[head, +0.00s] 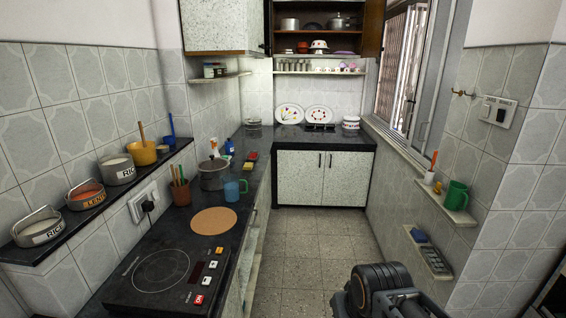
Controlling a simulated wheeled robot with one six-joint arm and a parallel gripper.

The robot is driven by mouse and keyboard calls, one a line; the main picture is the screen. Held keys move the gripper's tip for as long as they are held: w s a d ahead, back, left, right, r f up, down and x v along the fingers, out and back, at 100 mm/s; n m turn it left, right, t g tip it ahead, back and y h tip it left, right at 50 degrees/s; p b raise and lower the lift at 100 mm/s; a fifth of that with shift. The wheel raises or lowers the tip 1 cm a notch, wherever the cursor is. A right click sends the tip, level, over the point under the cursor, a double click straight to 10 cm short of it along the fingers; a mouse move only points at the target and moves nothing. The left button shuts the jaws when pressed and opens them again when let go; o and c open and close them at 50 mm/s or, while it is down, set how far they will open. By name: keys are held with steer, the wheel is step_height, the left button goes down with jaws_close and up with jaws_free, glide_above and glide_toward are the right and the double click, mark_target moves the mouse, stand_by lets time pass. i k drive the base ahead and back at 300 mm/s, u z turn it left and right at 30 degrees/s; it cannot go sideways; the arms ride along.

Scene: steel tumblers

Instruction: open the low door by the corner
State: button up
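Two low speckled white cabinet doors stand under the far counter, side by side. The left door (297,178) is beside the corner where the left and far counters meet. The right door (348,180) is toward the window wall. Both look shut. Their dark upright handles, the left one (320,160) and the right one (331,160), sit close together at the middle seam. Part of my dark arm shows at the bottom right, well short of the doors. No gripper fingers are visible, and nothing of mine touches the doors.
The speckled floor (310,240) is clear up to the doors. The left counter holds an induction hob (165,275), a cork mat (214,221), a blue mug (235,188) and a pot (213,176). A small ledge (445,205) with a green mug (456,195) juts from the right wall.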

mark_target(301, 170)
steer(key=z, duration=0.4)
steer(key=i, duration=4.5)
steer(key=u, duration=0.5)
steer(key=i, duration=0.45)
